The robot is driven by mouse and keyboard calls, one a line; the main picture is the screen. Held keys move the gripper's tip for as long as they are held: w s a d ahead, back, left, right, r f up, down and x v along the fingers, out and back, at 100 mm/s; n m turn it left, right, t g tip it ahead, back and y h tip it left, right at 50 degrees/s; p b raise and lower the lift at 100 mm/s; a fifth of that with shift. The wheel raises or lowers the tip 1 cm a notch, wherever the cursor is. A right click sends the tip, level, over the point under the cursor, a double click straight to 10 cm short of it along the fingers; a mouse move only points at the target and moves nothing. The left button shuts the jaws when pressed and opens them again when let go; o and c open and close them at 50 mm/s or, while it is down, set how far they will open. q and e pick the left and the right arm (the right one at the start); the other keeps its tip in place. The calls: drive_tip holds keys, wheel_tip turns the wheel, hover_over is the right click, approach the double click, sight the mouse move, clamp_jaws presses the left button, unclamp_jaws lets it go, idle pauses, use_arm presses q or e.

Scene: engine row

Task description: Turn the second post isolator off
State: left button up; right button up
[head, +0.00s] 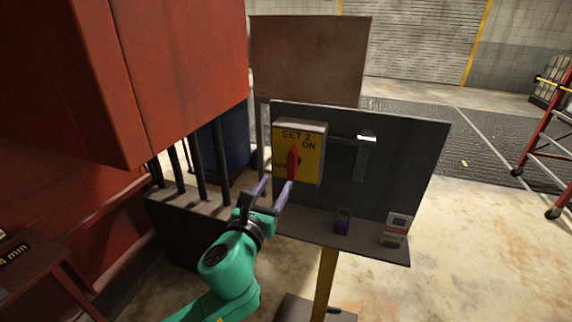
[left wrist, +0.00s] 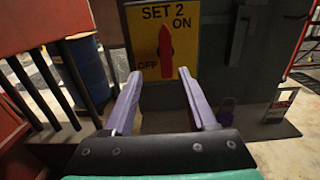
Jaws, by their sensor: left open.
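The isolator is a yellow-faced box marked SET 2 (head: 313,163), mounted on a dark grey panel (head: 405,160) on a yellow post (head: 325,280). Its red handle (head: 293,161) stands about upright, with ON to its upper right and OFF to its lower left. The handle shows clearly in the left wrist view (left wrist: 166,52), above and between my fingers. My left gripper (head: 276,183) is open and empty, its purple fingers pointing at the box from below and in front. It appears short of the handle, though exact contact is hard to tell. My right gripper is not in view.
A purple padlock (head: 342,222) and a white-and-red tag (head: 395,230) are on the panel's lower shelf. A metal bracket (head: 365,150) sticks out right of the box. Red machinery (head: 180,70) and a blue drum (head: 232,145) stand left. Floor to the right is open.

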sight(291, 168)
use_arm(q)
drive_tip(key=x, duration=0.4)
drive_tip(key=d+x, duration=0.1)
drive_tip(key=x, duration=0.3)
drive_tip(key=shift+s+d, duration=0.15)
drive_tip(key=shift+d, duration=0.1)
drive_tip(key=shift+w+a, duration=0.1)
drive_tip(key=shift+w, duration=0.25)
drive_tip(key=shift+w+a, duration=0.1)
clamp_jaws()
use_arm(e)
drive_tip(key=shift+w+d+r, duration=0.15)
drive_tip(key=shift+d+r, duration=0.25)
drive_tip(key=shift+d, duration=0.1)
